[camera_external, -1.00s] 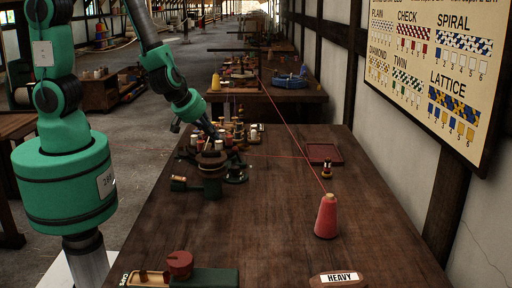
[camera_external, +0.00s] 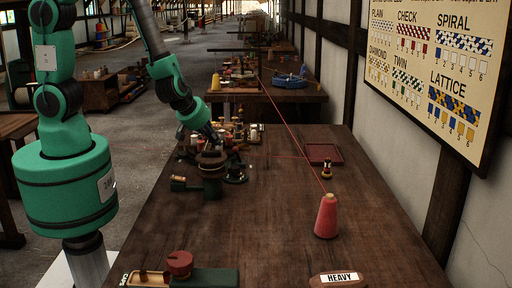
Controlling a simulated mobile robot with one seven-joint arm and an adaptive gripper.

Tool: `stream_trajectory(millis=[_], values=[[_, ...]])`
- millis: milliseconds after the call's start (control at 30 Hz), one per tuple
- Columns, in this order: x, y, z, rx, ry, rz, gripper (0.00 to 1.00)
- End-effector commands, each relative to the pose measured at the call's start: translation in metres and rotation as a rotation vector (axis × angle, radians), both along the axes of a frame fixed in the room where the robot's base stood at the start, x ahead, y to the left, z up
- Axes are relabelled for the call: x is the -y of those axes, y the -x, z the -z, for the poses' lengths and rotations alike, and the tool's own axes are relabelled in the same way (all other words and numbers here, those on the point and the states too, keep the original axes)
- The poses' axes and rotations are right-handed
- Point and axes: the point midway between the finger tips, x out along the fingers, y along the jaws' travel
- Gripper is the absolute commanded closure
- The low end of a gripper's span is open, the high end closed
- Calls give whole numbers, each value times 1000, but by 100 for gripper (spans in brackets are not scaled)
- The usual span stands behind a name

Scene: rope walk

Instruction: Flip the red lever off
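My gripper (camera_external: 214,140) is at the far left part of the long wooden table, pointing down just above and behind a dark green winding device (camera_external: 211,180). Its fingers are small and dark against the clutter, so I cannot tell if they are open, shut or touching anything. The device has a round brown top and a green arm with a pale tip (camera_external: 179,179) reaching left. I cannot make out a red lever on it. A red round knob (camera_external: 180,262) sits on a green block at the near left edge, far from my gripper; I cannot tell if it is a lever.
A red cone of thread (camera_external: 326,217) stands right of centre, with a red thread running back from it. A dark red tray (camera_external: 324,153), a small spool figure (camera_external: 327,170) and a "HEAVY" plaque (camera_external: 338,279) are on the table. Several bobbins crowd around my gripper. The table's middle is clear.

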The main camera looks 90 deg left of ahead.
Motion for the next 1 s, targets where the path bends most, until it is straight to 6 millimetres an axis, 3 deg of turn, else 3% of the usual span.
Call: stream_trajectory(millis=[100,400,1000], values=[[-9,-6,18,-3,1,-1,100],[-27,-22,46,-1,0,0,100],[-32,-27,53,-1,0,0,100]])
